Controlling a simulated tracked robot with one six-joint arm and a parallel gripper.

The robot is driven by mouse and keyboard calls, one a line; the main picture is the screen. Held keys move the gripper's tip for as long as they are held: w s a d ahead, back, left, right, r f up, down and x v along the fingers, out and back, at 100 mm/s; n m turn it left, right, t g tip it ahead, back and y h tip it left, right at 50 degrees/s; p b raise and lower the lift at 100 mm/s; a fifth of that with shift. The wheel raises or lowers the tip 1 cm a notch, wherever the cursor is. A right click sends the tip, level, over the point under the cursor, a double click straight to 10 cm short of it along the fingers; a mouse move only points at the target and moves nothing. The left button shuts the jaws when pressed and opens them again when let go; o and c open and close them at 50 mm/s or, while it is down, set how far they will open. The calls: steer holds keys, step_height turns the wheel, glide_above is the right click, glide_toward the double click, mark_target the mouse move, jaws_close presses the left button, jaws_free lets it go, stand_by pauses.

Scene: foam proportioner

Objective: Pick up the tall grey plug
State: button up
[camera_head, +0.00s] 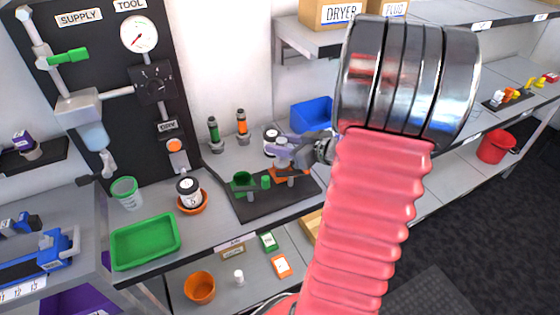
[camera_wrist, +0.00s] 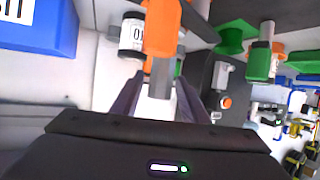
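A grey block-like piece (camera_wrist: 160,80), which may be the tall grey plug, shows between my fingers in the wrist view, against a larger orange part (camera_wrist: 162,28). My gripper (camera_head: 284,148) is over the back of the dark fixture tray (camera_head: 258,207) in the head view, by an orange part (camera_head: 288,173). In the wrist view my gripper (camera_wrist: 159,88) has its two purple fingers apart, one on each side of the grey piece, with gaps visible. Contact cannot be told. Another grey piece (camera_wrist: 222,75) stands to the right. My arm hides part of the bench in the head view.
A green cup (camera_head: 243,182) and small green piece (camera_head: 266,182) are on the tray. A white jar (camera_head: 271,140), green-bodied (camera_head: 214,134) and orange-bodied (camera_head: 242,126) upright pieces and a blue bin (camera_head: 312,114) stand close behind. A green tray (camera_head: 146,242) lies left.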

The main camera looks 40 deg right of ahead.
jaws_close()
stand_by(0.6)
steer(key=shift+r, duration=5.05)
